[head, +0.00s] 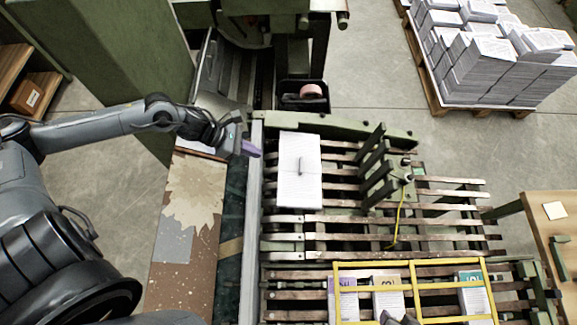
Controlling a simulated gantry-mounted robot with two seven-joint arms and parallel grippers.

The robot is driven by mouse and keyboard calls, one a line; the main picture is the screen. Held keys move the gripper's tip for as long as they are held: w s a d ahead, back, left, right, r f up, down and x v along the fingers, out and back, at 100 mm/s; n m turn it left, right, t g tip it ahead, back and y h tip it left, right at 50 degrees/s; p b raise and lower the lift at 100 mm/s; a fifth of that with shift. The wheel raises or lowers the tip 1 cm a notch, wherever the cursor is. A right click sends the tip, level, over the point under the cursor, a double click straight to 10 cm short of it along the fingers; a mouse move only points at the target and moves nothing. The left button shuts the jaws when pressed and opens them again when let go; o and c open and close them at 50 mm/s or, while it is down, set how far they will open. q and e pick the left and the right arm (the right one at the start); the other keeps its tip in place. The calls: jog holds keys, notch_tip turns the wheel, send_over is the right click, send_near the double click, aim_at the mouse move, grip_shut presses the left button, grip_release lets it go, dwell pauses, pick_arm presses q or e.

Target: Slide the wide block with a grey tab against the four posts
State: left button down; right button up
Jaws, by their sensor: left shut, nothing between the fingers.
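The wide block (290,188) is a white stack of printed sheets with a small grey tab upright near its middle. It lies flat on the slatted bed, left of the posts. The four posts (377,171) are dark green, slanted bars in a row right of the block, with a clear gap between them and the block. My left gripper (255,150) has purple fingertips. It is shut and empty, just left of the block's upper left side and apart from it.
A metal rail (253,230) runs along the bed's left edge. A yellow frame (410,264) stands over several small booklets at the front. A yellow cable (400,220) hangs near the posts. Slats between block and posts are bare. A pallet of paper stacks (490,65) stands far right.

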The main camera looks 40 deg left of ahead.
aim_at(300, 164)
pick_arm(q)
jog(key=shift+w+a+f+b, duration=0.15)
jog(key=shift+w+f+b, duration=0.3)
jog(key=shift+f+b, duration=0.2)
jog(key=shift+w+f, duration=0.15)
jog(key=shift+f, duration=0.05)
pick_arm(e)
jog(key=shift+w+d+f, duration=0.1)
jog(key=shift+d+f, duration=0.1)
jog(key=shift+f, duration=0.45)
jog(key=shift+w+d+f, duration=0.1)
jog(key=shift+d+f, duration=0.05)
jog(key=shift+f, duration=0.45)
